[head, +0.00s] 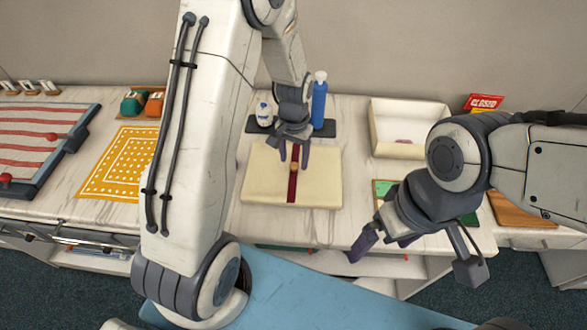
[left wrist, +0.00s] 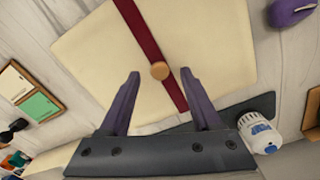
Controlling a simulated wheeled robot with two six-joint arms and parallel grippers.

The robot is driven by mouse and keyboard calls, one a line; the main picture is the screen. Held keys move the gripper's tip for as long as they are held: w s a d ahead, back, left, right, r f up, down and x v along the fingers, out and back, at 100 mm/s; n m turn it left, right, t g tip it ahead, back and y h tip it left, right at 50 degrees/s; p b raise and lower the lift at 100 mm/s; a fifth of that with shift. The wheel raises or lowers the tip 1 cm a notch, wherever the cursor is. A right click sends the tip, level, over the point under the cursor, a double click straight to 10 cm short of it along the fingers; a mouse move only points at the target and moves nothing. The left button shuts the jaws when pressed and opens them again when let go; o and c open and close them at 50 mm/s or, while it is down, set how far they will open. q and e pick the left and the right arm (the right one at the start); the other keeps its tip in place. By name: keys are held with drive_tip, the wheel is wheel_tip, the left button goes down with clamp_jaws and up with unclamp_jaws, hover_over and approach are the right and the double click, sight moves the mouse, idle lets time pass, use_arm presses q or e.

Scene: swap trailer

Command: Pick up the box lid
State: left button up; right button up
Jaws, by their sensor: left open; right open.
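The box lid (head: 262,180) is a flat cream square with a dark red band and a small round wooden knob (head: 294,166) at its middle. It lies on the counter, and it fills much of the left wrist view (left wrist: 205,40). My left gripper (head: 293,160) is open above the lid. In the left wrist view its two purple fingers (left wrist: 160,88) point at the knob, one to each side, with the knob just beyond the tips. My right gripper (head: 378,240) is open and empty at the counter's front edge, right of the lid.
An open cream box (head: 377,132) stands at the back right. A blue bottle (head: 319,102) and a white bottle (head: 264,114) stand on a dark tray behind the lid. A yellow patterned cloth (head: 112,167) and a striped board (head: 28,147) lie left. A red "closed" sign (head: 484,102) stands back right.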

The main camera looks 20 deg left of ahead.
use_arm(q)
drive_tip(key=shift+f, duration=0.9)
clamp_jaws()
drive_tip(key=shift+r, duration=0.1)
